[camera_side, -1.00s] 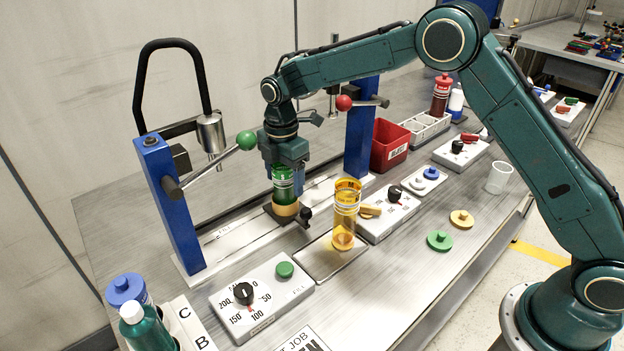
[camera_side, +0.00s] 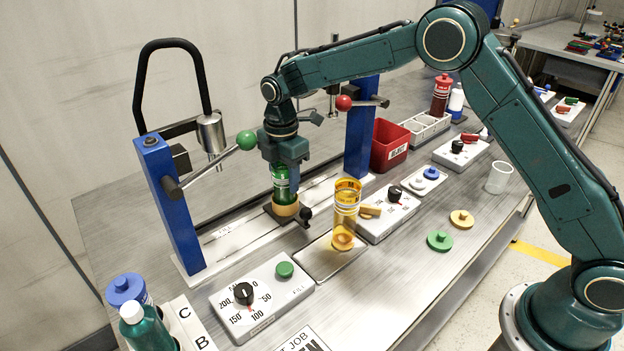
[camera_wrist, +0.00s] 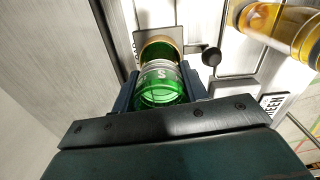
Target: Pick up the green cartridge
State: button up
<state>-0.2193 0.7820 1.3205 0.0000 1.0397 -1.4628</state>
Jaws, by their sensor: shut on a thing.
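The green cartridge (camera_side: 282,184) is a clear green cylinder with a pale label. It is upright under my gripper (camera_side: 284,168), which points down and is shut on its upper part. The cartridge's lower end is at the tan ring of the holder (camera_side: 285,211), on a dark base with a black knob; I cannot tell whether it still sits in the ring or just above it. In the wrist view the green cartridge (camera_wrist: 160,88) is between my two fingers (camera_wrist: 160,92), with the tan ring (camera_wrist: 160,48) beyond it.
Blue posts (camera_side: 174,205) with green and red ball levers flank my gripper closely. An amber cylinder (camera_side: 346,208) stands on a tray to the right. A dial box (camera_side: 262,296) is in front. A red bin (camera_side: 390,146) is behind right.

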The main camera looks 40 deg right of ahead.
notch_tip(320, 180, up, 20)
dwell(0.7)
dwell(0.6)
jog(key=s+a+f+n, duration=0.1)
jog(key=s+a, duration=0.1)
jog(key=s, duration=0.5)
jog(key=s+a, duration=0.1)
jog(key=s, duration=0.7)
jog(key=shift+s+a+f+n, duration=0.25)
jog(key=shift+a+f+n, duration=0.1)
jog(key=shift+f+n, duration=0.05)
notch_tip(320, 180, down, 16)
jog(key=shift+r, duration=0.15)
jog(key=shift+f, duration=2.15)
